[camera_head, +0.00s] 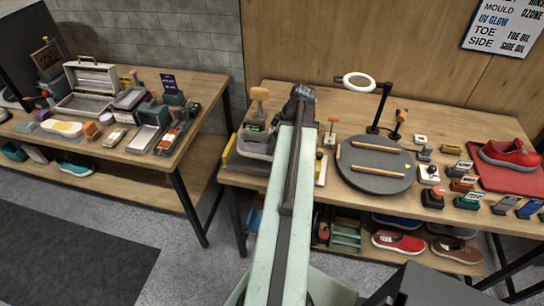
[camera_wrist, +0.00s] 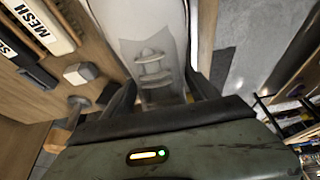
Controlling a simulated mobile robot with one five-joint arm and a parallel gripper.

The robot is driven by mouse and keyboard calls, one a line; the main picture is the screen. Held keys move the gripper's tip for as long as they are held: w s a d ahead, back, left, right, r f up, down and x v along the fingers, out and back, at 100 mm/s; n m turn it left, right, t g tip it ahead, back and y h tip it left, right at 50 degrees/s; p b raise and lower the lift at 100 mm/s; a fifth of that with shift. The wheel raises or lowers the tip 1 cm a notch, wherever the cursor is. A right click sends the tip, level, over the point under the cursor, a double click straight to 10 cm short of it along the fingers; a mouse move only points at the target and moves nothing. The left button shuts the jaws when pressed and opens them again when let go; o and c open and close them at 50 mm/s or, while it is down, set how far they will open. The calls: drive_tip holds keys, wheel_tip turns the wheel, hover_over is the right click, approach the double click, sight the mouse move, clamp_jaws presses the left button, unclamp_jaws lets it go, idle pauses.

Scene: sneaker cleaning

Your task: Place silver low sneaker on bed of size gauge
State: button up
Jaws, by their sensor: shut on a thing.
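My gripper (camera_head: 302,98) is a dark shape at the far end of my arm, over the back left of the right bench. In the wrist view my gripper (camera_wrist: 162,88) has its two dark fingers on either side of a smooth, pale silver-grey thing, and is shut on it. This looks like the silver low sneaker (camera_wrist: 145,25), but only part of it shows, running out of the top of the picture. In the head view it is hidden behind my gripper and arm. I cannot make out the size gauge for certain in either view.
A grey bin (camera_head: 256,146) is close on the left. A red sneaker (camera_head: 510,153) lies on a red mat at the far right. Small labelled blocks crowd between.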

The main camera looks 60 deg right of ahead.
wheel_tip(320, 180, down, 4)
drive_tip(key=b, duration=0.3)
drive_tip(key=shift+r, duration=0.3)
drive_tip(key=o, duration=1.3)
drive_tip(key=shift+f, duration=0.2)
drive_tip(key=o, duration=0.5)
drive_tip(key=shift+r, duration=0.1)
drive_tip(key=shift+r, duration=0.1)
drive_tip(key=p+v, duration=1.1)
drive_tip(key=v, duration=0.1)
